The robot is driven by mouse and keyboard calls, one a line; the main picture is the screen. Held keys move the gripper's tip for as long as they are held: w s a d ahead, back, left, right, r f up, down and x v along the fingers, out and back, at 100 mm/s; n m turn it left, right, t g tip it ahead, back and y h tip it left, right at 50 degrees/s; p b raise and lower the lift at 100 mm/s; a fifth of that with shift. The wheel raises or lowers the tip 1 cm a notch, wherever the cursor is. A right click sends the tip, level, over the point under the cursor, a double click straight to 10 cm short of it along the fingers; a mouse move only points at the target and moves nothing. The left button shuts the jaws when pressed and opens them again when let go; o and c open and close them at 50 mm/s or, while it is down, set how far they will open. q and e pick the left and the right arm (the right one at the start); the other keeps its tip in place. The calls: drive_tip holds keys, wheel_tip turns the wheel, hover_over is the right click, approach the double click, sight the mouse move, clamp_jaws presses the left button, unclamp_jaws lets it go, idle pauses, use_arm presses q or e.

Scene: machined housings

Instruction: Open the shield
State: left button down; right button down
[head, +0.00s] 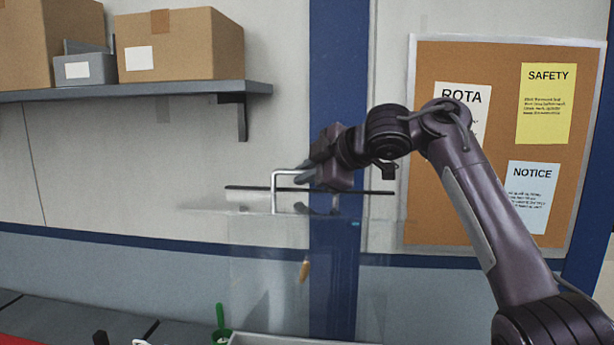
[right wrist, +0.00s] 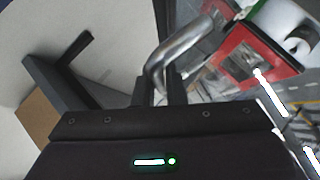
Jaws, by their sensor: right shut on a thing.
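The shield (head: 262,270) is a clear, see-through panel in the lower middle of the head view, with a dark strip (head: 245,188) along its top. A bent silver handle (head: 285,171) stands at the shield's top. My right gripper (head: 308,176) is shut on the handle, reaching in from the right. In the right wrist view the silver handle (right wrist: 180,52) runs down between the fingers of the right gripper (right wrist: 160,88); the gripped part is partly hidden. My left gripper is not in view.
Behind the shield are a blue post (head: 340,60) and a cork board (head: 490,55) with notices. A grey shelf (head: 180,88) with boxes is at the upper left. A green-handled thing (head: 220,318) and a pale tray rim (head: 290,340) show low down.

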sight(331, 199)
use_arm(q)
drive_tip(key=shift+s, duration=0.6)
use_arm(e)
drive_tip(key=shift+f, duration=0.25)
